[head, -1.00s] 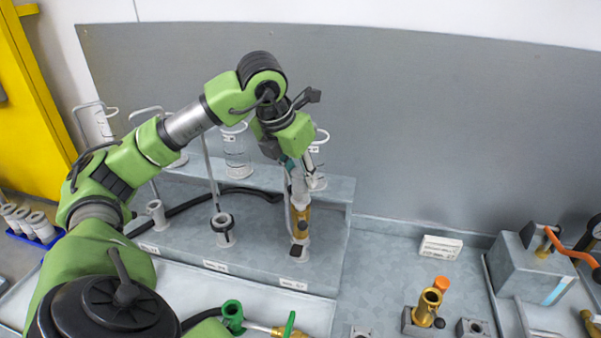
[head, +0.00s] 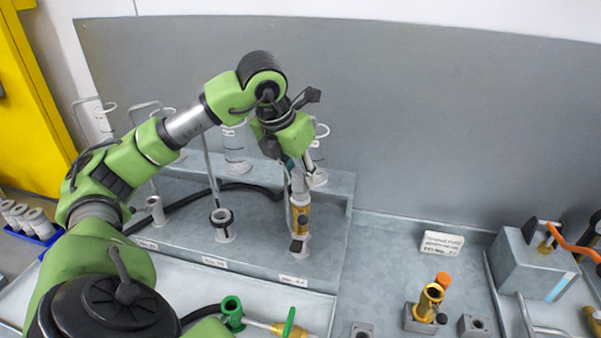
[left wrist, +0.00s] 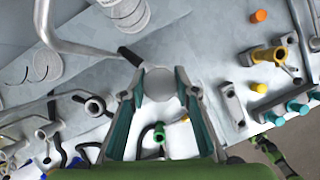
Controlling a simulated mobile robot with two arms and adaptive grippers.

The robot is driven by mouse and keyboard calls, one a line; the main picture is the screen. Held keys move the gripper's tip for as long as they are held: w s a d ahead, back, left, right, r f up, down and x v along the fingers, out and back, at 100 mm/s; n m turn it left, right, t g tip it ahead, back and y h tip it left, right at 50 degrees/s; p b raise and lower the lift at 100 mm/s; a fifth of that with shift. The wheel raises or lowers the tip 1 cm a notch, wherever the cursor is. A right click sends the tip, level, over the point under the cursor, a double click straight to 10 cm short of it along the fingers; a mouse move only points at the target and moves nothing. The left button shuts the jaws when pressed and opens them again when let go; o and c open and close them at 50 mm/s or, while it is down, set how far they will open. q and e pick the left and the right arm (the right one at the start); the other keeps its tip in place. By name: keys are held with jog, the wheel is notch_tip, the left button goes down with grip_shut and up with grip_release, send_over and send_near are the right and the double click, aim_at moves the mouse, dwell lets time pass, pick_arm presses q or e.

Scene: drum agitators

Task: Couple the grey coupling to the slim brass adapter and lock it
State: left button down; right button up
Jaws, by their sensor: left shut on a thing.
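My left gripper (head: 293,165) points down over the right station of the grey shelf. Its fingers are shut on a grey round piece, which looks like the grey coupling (left wrist: 160,85). In the head view the grey coupling (head: 298,184) is in line above an upright brass piece (head: 301,218), with a dark lever (head: 296,246) low on it. I cannot tell whether grey and brass are joined or only touching. Another brass adapter (head: 430,301) stands tilted in a block at the right; it also shows in the left wrist view (left wrist: 274,57). My right gripper is not in view.
The shelf (head: 190,255) also has a middle port with a black ring (head: 222,218) and a left grey port (head: 156,210). A green coupling (head: 232,308) on a hose lies in front. A label card (head: 442,242), orange cap (head: 443,279) and grey box (head: 535,265) are to the right.

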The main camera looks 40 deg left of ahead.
pick_arm(q)
jog(key=shift+f, duration=0.15)
jog(key=c, duration=1.5)
grip_release()
jog(key=shift+c, duration=0.3)
notch_tip(320, 180, up, 10)
jog(key=p, duration=0.8)
jog(key=shift+p, duration=0.3)
